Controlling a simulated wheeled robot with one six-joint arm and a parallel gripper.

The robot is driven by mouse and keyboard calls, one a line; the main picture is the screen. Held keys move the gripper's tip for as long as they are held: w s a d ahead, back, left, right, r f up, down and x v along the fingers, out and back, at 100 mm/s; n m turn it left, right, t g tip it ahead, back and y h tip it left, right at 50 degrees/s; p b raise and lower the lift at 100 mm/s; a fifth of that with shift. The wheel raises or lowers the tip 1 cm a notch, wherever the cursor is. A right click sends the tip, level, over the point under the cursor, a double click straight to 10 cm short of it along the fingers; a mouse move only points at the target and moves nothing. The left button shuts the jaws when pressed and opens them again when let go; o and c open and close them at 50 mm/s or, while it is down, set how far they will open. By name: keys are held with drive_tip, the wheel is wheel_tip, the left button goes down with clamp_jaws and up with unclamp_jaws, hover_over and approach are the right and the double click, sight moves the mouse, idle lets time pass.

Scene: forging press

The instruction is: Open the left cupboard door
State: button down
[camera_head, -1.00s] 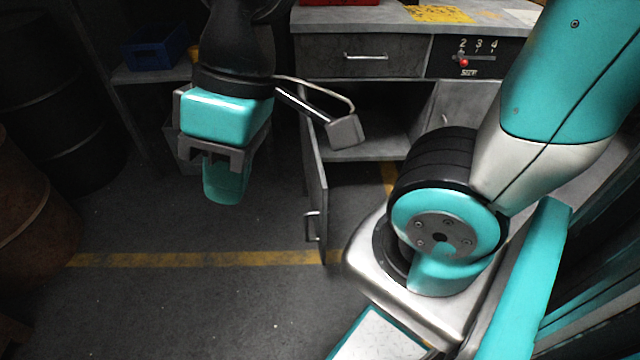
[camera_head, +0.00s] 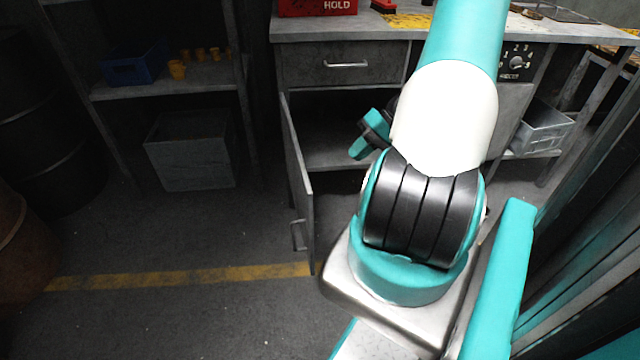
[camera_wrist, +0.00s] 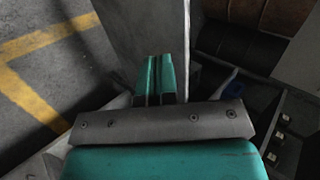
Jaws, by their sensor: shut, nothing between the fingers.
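The left cupboard door (camera_head: 300,185) stands swung out from the bench, seen nearly edge-on in the head view, with its bar handle (camera_head: 298,235) low on its left face. Behind it the cupboard is open, and a grey shelf (camera_head: 330,158) shows inside. My gripper (camera_head: 368,135) is partly hidden behind my arm, to the right of the door, in front of the cupboard opening. In the wrist view its two teal fingers (camera_wrist: 155,78) are together and empty. A grey panel (camera_wrist: 150,30), apparently the door, lies just beyond the fingertips; I cannot tell whether they touch.
Above is a closed drawer (camera_head: 345,65) with a bar handle. A shelf rack with a blue bin (camera_head: 135,65) and a grey box (camera_head: 190,150) stand left. Dark barrels are at the far left. The floor left of the door is clear.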

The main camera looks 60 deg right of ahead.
drive_tip(key=b+x, duration=0.1)
drive_tip(key=x, duration=1.1)
drive_tip(key=shift+w+a+r, duration=0.2)
drive_tip(key=shift+w+a, duration=0.1)
drive_tip(key=shift+a, duration=0.15)
